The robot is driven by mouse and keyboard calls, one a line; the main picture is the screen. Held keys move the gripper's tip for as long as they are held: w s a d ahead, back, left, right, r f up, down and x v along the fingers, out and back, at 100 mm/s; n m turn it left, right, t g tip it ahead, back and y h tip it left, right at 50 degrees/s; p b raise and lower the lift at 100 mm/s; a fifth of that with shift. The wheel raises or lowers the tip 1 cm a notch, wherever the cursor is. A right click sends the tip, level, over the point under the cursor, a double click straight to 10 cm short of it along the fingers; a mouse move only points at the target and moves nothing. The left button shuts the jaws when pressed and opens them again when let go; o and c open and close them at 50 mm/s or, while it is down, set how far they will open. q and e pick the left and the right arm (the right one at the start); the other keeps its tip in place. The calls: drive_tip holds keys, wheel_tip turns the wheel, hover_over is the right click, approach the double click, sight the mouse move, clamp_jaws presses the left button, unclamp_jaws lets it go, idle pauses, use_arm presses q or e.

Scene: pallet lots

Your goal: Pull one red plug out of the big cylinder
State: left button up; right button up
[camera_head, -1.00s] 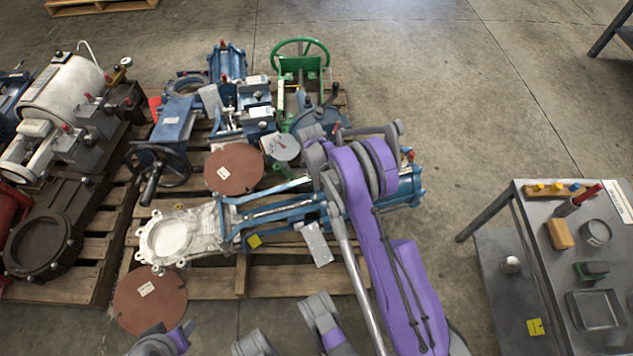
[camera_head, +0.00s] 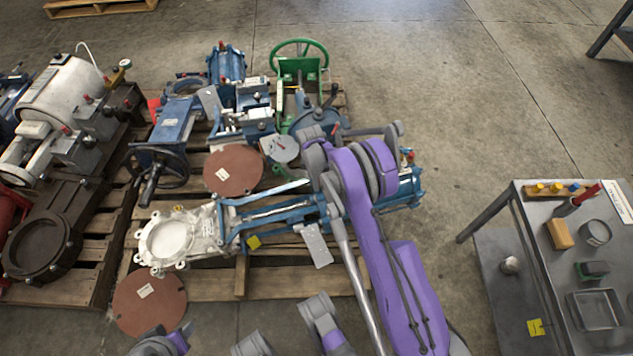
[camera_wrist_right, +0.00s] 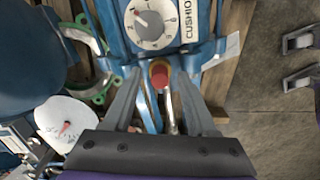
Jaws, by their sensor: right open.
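The big blue cylinder (camera_head: 404,188) lies on the pallet, with its middle hidden behind my purple right arm in the head view. The right wrist view shows its blue end block (camera_wrist_right: 118,42) with a round dial and a label reading CUSHION. A red plug (camera_wrist_right: 160,74) with a metal rim stands just below the dial. My right gripper (camera_wrist_right: 160,84) is open, one finger on each side of the red plug. Whether either finger touches it I cannot tell. In the head view, my right gripper is hidden behind my arm.
A blue valve with a black handwheel (camera_head: 158,165) and a green handwheel valve (camera_head: 300,52) crowd the pallet. A grey table (camera_head: 545,210) with small parts stands right. Floor between is clear.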

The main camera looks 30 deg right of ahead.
idle(0.4)
clamp_jaws()
drive_tip(key=shift+r, duration=0.15)
idle(1.3)
drive_tip(key=shift+a+r+p, duration=0.15)
drive_tip(key=shift+r+p, duration=0.55)
drive_tip(key=shift+r, duration=0.75)
drive_tip(key=shift+a+r+p, duration=0.1)
drive_tip(key=shift+r+p, duration=0.55)
drive_tip(key=shift+r, duration=0.75)
